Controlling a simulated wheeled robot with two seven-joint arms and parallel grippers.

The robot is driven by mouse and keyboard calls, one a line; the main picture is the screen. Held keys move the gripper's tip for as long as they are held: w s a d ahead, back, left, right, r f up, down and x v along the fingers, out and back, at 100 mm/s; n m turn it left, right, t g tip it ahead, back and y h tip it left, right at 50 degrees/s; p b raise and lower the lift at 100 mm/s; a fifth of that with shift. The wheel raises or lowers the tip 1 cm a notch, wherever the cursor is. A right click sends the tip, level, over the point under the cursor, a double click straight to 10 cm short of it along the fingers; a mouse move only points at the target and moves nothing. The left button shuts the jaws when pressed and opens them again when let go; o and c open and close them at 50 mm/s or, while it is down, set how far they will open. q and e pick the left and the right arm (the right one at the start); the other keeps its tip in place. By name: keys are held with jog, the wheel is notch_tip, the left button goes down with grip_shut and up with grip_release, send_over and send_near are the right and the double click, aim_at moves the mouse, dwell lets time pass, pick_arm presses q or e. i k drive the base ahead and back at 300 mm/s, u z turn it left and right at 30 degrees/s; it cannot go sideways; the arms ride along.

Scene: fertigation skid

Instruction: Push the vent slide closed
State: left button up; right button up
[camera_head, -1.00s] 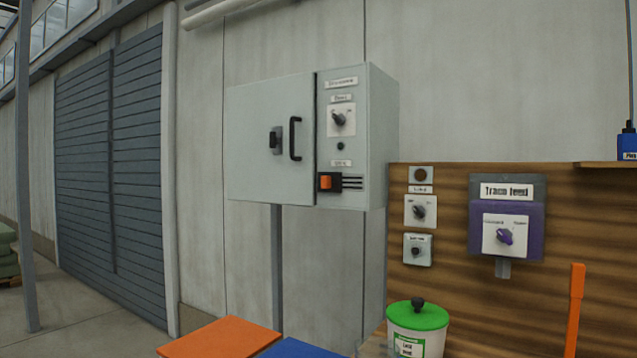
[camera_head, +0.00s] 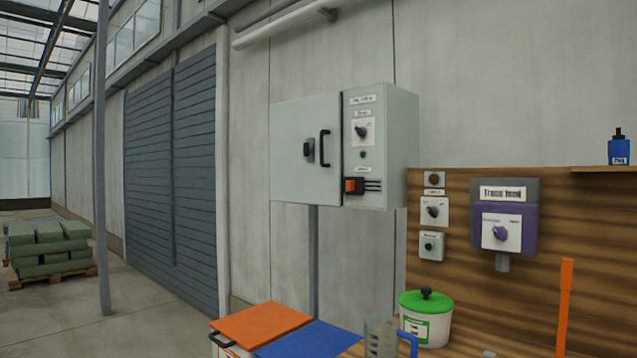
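The vent slide is most likely the orange slider (camera_head: 354,186) low on the right part of the grey control cabinet (camera_head: 308,150). It sits at the left end of a black slotted vent (camera_head: 372,185), with dark slots showing to its right. The cabinet door with its black handle is shut. Neither of my grippers shows in the head view.
A wooden panel (camera_head: 450,270) with knobs and a purple trace feed unit (camera_head: 503,230) stands right of the cabinet.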

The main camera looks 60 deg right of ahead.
aim_at(352, 185)
jog(key=u, duration=0.05)
jog(key=i, duration=2)
jog(key=z, duration=0.75)
jog(key=i, duration=1.6)
jog(key=z, duration=1.3)
